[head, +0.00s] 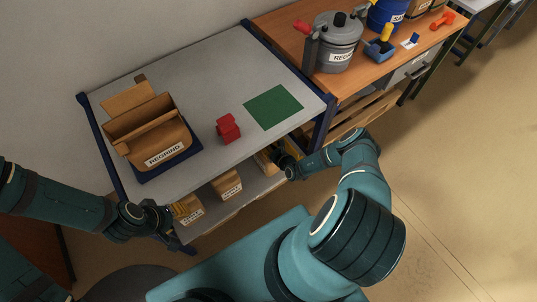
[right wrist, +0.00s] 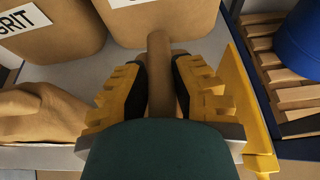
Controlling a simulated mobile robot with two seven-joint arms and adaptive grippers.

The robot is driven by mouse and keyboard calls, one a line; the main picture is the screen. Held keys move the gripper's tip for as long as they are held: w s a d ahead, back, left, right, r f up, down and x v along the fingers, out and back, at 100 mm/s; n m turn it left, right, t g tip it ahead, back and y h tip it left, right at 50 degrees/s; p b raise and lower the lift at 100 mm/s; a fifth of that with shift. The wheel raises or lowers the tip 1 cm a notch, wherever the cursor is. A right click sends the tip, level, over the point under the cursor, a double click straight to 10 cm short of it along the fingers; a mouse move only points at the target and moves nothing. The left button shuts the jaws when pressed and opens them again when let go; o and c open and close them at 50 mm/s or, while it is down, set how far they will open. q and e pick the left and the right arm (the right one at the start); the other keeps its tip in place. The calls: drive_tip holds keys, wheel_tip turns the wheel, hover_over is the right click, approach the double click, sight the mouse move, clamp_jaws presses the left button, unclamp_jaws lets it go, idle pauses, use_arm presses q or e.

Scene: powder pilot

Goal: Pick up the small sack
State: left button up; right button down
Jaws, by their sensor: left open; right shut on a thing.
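Several small brown sacks stand on the lower shelf in the head view: one at the left (head: 189,209), one in the middle (head: 227,184) and one at the right (head: 264,161), partly hidden by my right gripper (head: 281,157). In the right wrist view, my right gripper (right wrist: 161,88) is shut on a narrow brown fold (right wrist: 159,60), which looks like the top of a small sack. Whether it is clear of the shelf I cannot tell. My left gripper (head: 155,217) is open and empty near the shelf's left front end.
The grey upper shelf (head: 205,85) above carries an open REGRIND box (head: 165,152), a red object (head: 228,129) and a green mat (head: 274,107). Labelled brown containers (right wrist: 50,30) stand close beyond my right gripper. An orange bench (head: 285,30) adjoins at right.

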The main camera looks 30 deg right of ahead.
drive_tip(key=shift+r, duration=0.1)
drive_tip(key=shift+s+r, duration=0.1)
drive_tip(key=shift+r, duration=0.1)
wheel_tip(320, 180, up, 7)
drive_tip(key=p, duration=0.3)
drive_tip(key=shift+f+p, duration=0.15)
drive_tip(key=shift+p, duration=0.15)
drive_tip(key=shift+s+d+f, duration=0.1)
drive_tip(key=shift+s+d, duration=0.05)
drive_tip(key=shift+s, duration=1)
drive_tip(key=s+d+p, duration=0.1)
drive_tip(key=s+p, duration=0.1)
drive_tip(key=s, duration=1.5)
drive_tip(key=shift+s+d, duration=0.2)
drive_tip(key=shift+s, duration=0.05)
